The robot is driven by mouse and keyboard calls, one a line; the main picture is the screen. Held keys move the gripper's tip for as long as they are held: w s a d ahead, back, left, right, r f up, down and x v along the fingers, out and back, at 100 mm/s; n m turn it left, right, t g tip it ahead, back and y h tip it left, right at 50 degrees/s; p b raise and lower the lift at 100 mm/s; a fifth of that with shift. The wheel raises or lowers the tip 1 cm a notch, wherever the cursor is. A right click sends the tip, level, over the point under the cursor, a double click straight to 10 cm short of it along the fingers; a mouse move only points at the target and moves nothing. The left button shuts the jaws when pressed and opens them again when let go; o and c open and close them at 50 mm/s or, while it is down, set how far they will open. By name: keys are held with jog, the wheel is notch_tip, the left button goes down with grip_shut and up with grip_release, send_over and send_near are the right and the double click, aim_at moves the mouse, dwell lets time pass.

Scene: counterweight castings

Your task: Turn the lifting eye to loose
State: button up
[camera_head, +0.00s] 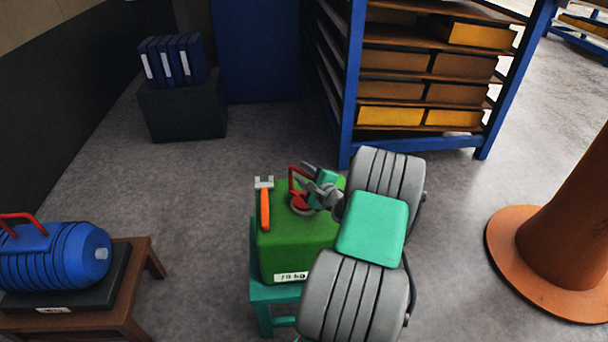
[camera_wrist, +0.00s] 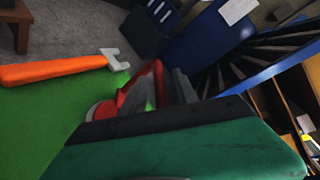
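The green casting (camera_head: 290,248) stands on a teal stand (camera_head: 262,292) and carries a weight label on its front. The red lifting eye (camera_head: 293,178) rises from a round red base on its top. In the wrist view the eye (camera_wrist: 155,82) shows partly, behind the teal and dark body of my gripper. My gripper (camera_head: 314,184) is at the eye from the right, with grey finger parts right beside the red loop. The loop is partly hidden, and I cannot tell whether the fingers are closed on it.
An orange-handled wrench (camera_head: 265,205) lies on the casting's left side, also in the wrist view (camera_wrist: 55,72). A blue casting (camera_head: 55,258) sits on a wooden table (camera_head: 130,285) at left. A blue shelf rack (camera_head: 350,90) stands behind, an orange bollard (camera_head: 560,225) at right.

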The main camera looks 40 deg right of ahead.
jog(key=shift+c, duration=0.3)
grip_shut()
dwell(1.1)
